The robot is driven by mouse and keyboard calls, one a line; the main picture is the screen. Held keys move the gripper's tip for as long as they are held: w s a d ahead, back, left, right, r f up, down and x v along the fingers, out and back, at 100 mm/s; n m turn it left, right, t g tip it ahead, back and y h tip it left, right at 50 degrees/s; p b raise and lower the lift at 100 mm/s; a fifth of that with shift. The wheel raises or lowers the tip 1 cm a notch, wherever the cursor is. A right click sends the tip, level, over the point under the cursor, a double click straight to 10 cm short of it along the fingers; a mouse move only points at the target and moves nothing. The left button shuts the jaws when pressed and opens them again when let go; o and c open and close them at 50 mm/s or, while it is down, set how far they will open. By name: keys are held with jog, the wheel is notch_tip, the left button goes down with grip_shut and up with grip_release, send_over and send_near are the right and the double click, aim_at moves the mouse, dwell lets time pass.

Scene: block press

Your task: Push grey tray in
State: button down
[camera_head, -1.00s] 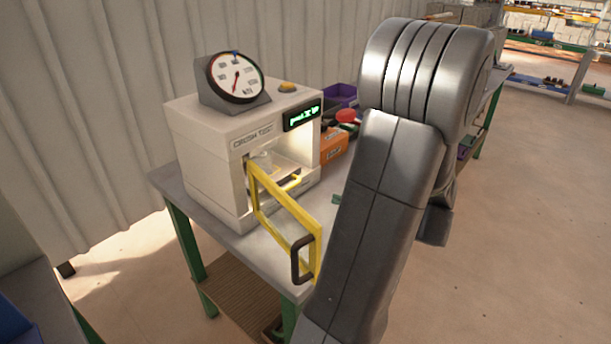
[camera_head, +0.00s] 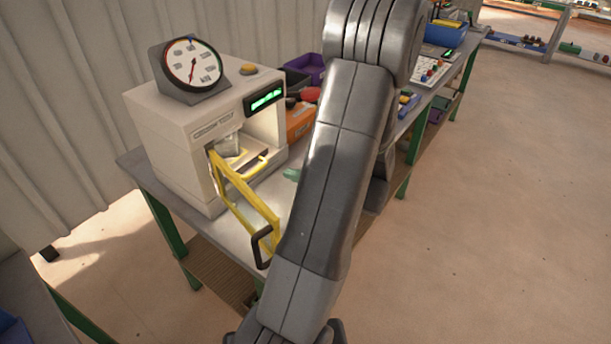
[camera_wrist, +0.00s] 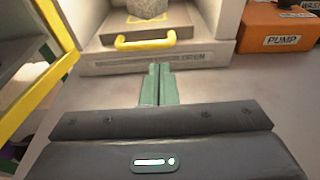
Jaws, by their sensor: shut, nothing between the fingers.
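The grey tray (camera_wrist: 110,45) with a yellow handle (camera_wrist: 146,42) shows in the wrist view at the opening of the white press (camera_head: 180,147). It sticks out of the opening and carries a grey block (camera_wrist: 146,8). In the head view the tray (camera_head: 246,168) shows behind the open yellow-framed door (camera_head: 245,196). My gripper (camera_wrist: 158,70) is shut and empty, with its green fingertips pointing at the tray, just short of the press's lower front. In the head view my arm hides part of the table, and the green fingertips (camera_head: 292,174) show beside it.
The yellow door stands open on the left, with a black handle (camera_head: 262,248). An orange box marked PUMP (camera_wrist: 279,30) stands right of the press. A dial gauge (camera_head: 194,63) and a yellow button (camera_head: 248,69) sit on top. The tabletop before the press is clear.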

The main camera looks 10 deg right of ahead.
jog(key=p, duration=0.1)
send_near(254, 159)
jog(key=shift+w+a+f, duration=1)
jog(key=shift+a, duration=0.1)
jog(key=x, duration=0.2)
jog(key=r+x, duration=0.1)
jog(key=x, duration=0.1)
jog(key=shift+w+f+b, duration=0.1)
jog(key=shift+b, duration=0.3)
jog(key=shift+r, duration=0.2)
